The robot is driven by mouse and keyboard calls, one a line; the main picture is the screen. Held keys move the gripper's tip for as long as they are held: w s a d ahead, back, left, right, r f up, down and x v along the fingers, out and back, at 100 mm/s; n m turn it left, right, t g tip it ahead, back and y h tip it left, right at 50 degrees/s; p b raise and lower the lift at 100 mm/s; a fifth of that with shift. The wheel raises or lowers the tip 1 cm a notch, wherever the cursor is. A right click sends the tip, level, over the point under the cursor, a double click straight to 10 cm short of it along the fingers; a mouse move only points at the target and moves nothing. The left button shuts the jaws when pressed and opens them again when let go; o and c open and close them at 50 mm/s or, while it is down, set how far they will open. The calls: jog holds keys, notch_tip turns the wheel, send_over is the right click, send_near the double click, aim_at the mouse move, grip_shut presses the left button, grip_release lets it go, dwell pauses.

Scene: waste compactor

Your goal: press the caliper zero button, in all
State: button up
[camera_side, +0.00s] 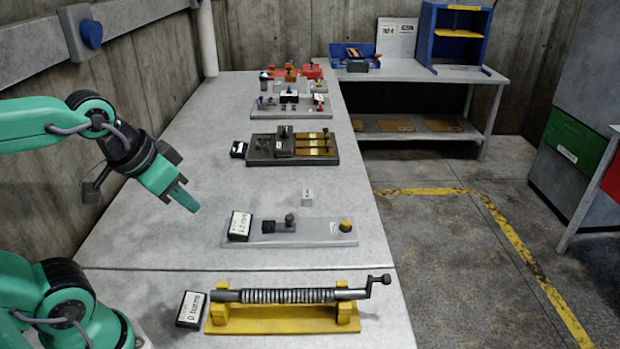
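My gripper (187,201) hangs in the air at the left, pointing down and right, above the bench. Its green fingers overlap in this view, so I cannot tell whether they are open or shut. No object shows at the fingertips. A grey plate (305,240) on the bench to the right carries a small dark sliding block with a knob (289,222) and a dark round button with a yellow top (346,226). A white display (240,226) with dark digits stands at its left end. No label names the caliper or its zero button, so which part it is stays unclear.
A yellow stand (284,318) with a ribbed rod and crank lies in front, with another display (191,308) beside it. A small grey cube (307,198) is behind the plate. A dark fixture with brass strips (293,148) and further fixtures stand farther back. The bench's left side is clear.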

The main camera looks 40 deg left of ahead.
grip_shut()
dwell(0.6)
jog(key=shift+w, duration=0.1)
dwell(0.8)
jog(key=n+t+h, duration=0.1)
jog(key=n+t, duration=0.3)
jog(key=n, duration=0.4)
send_over(346, 224)
notch_tip(346, 224, down, 11)
jog(key=shift+s+a, duration=0.2)
jog(key=shift+s, duration=0.1)
jog(key=shift+f, duration=0.1)
jog(key=shift+f, duration=4.25)
